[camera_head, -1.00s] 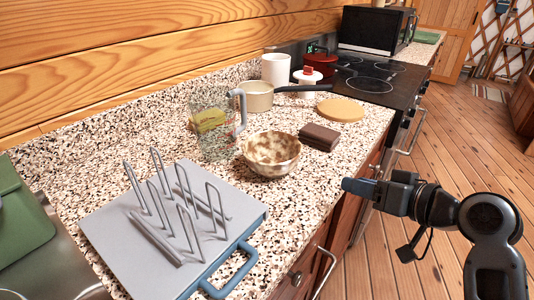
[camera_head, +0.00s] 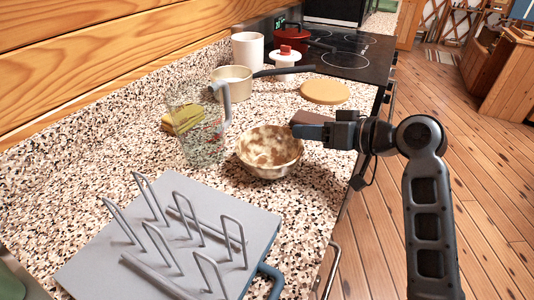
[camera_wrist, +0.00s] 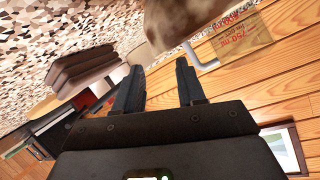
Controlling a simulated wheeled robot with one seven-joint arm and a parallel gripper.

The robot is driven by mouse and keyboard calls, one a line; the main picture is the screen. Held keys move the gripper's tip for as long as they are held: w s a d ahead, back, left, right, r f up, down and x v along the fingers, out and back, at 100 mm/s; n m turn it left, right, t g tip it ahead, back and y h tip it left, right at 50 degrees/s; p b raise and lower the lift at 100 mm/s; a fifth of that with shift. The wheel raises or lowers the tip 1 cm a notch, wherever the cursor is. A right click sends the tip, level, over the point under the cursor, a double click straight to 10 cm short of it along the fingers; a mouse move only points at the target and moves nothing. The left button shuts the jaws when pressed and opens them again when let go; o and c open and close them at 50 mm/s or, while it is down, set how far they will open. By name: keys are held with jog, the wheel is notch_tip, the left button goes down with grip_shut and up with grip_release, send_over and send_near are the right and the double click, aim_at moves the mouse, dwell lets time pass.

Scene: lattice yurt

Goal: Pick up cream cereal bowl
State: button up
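The cream cereal bowl (camera_head: 269,152), mottled with brown, sits upright on the speckled counter (camera_head: 120,150), right of the measuring jug. In the wrist view the bowl (camera_wrist: 185,22) shows at the top, just beyond the fingertips. My gripper (camera_head: 300,126) is at the bowl's right, close to its rim, in the head view. In the wrist view its two fingers (camera_wrist: 160,75) are apart with nothing between them. Whether a finger touches the bowl cannot be told.
A clear measuring jug (camera_head: 197,130) stands left of the bowl. A grey peg rack (camera_head: 170,245) lies in front. A saucepan (camera_head: 232,82), a round wooden board (camera_head: 325,92) and a white canister (camera_head: 248,50) stand behind. Brown stacked blocks (camera_wrist: 80,68) lie near my gripper.

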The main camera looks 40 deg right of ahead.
jog(key=shift+p+x, duration=0.4)
jog(key=shift+x, duration=1.95)
jog(key=shift+a+f, duration=0.1)
jog(key=shift+a, duration=0.05)
jog(key=shift+s, duration=0.1)
jog(key=shift+c, duration=0.5)
grip_shut()
